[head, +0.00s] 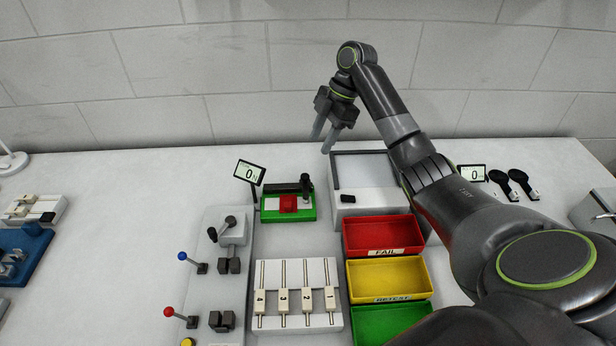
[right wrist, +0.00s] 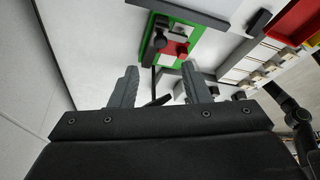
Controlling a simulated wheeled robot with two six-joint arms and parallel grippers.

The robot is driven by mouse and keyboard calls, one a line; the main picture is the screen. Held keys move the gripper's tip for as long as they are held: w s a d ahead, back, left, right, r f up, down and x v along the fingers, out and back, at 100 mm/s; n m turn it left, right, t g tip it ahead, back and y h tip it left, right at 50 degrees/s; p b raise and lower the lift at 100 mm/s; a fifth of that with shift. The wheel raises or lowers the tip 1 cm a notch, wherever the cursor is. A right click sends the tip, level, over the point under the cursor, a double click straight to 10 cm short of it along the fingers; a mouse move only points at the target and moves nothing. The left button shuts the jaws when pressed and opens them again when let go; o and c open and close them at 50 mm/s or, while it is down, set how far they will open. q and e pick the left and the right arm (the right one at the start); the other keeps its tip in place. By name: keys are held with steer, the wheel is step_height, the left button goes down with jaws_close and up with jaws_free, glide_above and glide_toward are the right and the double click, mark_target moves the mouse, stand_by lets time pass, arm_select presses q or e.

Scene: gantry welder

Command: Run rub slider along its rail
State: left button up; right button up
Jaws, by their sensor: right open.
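A green-based fixture (head: 269,215) with a red pad (head: 288,204) sits on the table in the middle of the head view. A dark rail (head: 284,189) runs along its back. A dark upright piece at the rail's right end (head: 306,184) looks like the rub slider. In the right wrist view, the green fixture (right wrist: 193,58) and slider (right wrist: 160,36) show beyond my fingertips. My right gripper (head: 321,144) is open and empty, above and behind the fixture, apart from it. It also shows in the right wrist view (right wrist: 160,70). My left gripper is out of view.
A small display (head: 250,172) stands left of the fixture. A white box (head: 374,207) stands right of it. Red (head: 383,252), yellow (head: 388,295) and green trays line the front right. A panel of numbered sliders (head: 265,272) and a lever panel (head: 205,285) lie in front.

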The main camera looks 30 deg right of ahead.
mark_target(305, 175)
steer(key=x, duration=1)
jaws_close()
